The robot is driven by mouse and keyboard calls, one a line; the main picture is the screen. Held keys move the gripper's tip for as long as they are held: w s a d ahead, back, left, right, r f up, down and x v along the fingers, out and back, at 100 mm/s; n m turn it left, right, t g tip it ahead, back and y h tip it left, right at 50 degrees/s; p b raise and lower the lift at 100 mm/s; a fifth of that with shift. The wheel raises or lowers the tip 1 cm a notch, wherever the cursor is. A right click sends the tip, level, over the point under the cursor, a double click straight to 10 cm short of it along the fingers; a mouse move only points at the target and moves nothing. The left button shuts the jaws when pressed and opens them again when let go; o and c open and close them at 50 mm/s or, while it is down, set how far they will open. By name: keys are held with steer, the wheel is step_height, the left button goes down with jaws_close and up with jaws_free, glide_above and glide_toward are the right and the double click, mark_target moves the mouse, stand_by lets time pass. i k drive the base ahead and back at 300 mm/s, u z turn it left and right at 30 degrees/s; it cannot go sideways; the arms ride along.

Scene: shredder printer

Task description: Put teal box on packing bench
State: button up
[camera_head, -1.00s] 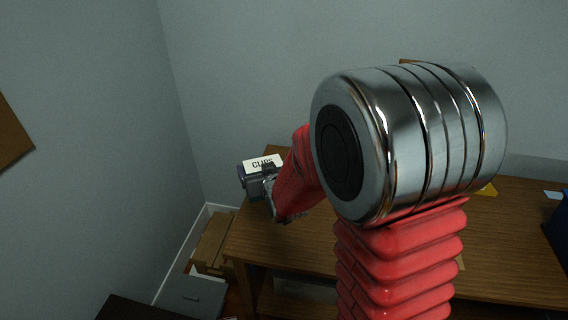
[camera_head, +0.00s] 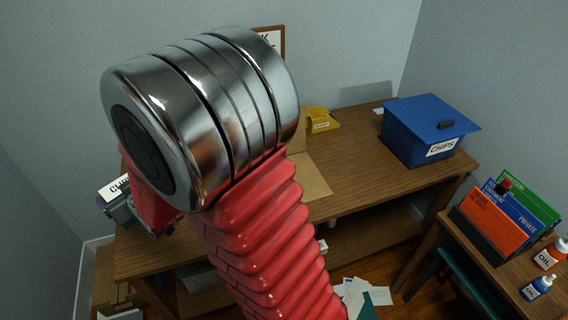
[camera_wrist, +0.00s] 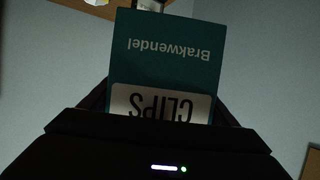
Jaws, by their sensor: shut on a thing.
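The teal box (camera_wrist: 165,75) fills the upper middle of the wrist view, with "Brakwendel" and "CLIPS" reading upside down. I cannot tell the height between box and bench top. I take this bench for the packing bench, though its name is not readable. My arm hides part of its top.
A blue CHIPS box (camera_head: 415,130) stands at the bench's right end, and a yellow object (camera_head: 321,117) at the back. A side table at the right holds several binders (camera_head: 495,225) and an oil bottle (camera_head: 547,254). Papers (camera_head: 358,291) lie on the floor.

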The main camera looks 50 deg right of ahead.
mark_target(368, 168)
steer(key=k, duration=1.45)
steer(key=z, duration=1.25)
steer(key=i, duration=1.15)
steer(key=z, duration=0.1)
